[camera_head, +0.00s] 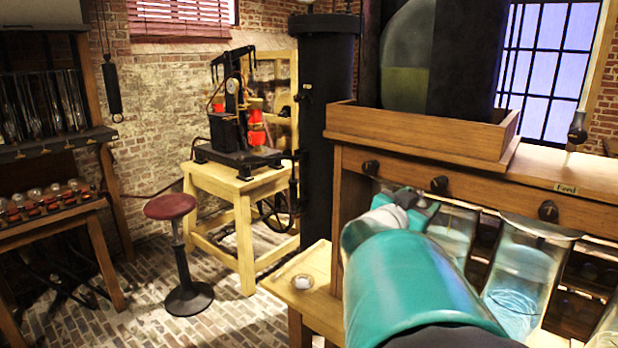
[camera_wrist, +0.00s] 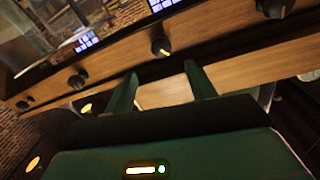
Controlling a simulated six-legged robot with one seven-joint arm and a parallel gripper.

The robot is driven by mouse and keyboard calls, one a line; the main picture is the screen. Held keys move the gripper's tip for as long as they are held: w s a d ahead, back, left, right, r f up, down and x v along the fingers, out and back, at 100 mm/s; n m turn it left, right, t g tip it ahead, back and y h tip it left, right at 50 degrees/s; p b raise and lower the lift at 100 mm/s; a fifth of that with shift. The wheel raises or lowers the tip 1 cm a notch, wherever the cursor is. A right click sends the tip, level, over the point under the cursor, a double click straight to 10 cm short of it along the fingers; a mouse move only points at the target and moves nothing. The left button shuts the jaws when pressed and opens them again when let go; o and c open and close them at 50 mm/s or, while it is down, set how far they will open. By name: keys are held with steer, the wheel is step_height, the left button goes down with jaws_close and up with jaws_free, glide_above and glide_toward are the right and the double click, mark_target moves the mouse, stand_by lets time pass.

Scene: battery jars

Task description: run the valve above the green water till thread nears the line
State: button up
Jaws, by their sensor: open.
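Black valve knobs line the front rail of a wooden stand: one at the left (camera_head: 370,167), one in the middle (camera_head: 440,184) and one at the right (camera_head: 548,210). Glass jars hang below. The jar (camera_head: 455,240) behind my arm holds pale water, partly hidden; the jar (camera_head: 520,285) to its right looks blue. I cannot tell which jar holds green water, nor see a clear thread or line. My gripper (camera_head: 422,203) is in front of the rail, just below the middle knob. In the wrist view, my gripper (camera_wrist: 162,88) is open and empty, its fingers below a knob (camera_wrist: 160,46).
A tank (camera_head: 405,85) with greenish liquid stands in a wooden tray (camera_head: 420,135) above the rail. A labelled ledge (camera_head: 590,178) extends right. A low wooden shelf (camera_head: 315,295) is at lower left of the stand. A red stool (camera_head: 171,207) and yellow bench (camera_head: 240,180) stand further left.

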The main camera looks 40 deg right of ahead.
mark_target(436, 186)
steer(key=d, duration=0.7)
steer(key=w+d, duration=0.1)
steer(key=d, duration=0.3)
steer(key=shift+d, duration=0.3)
steer(key=shift+w, duration=0.1)
steer(key=shift+c, duration=0.5)
steer(key=c, duration=0.9)
steer(key=m, duration=0.3)
steer(key=shift+m, duration=1.8)
steer(key=shift+y, duration=0.3)
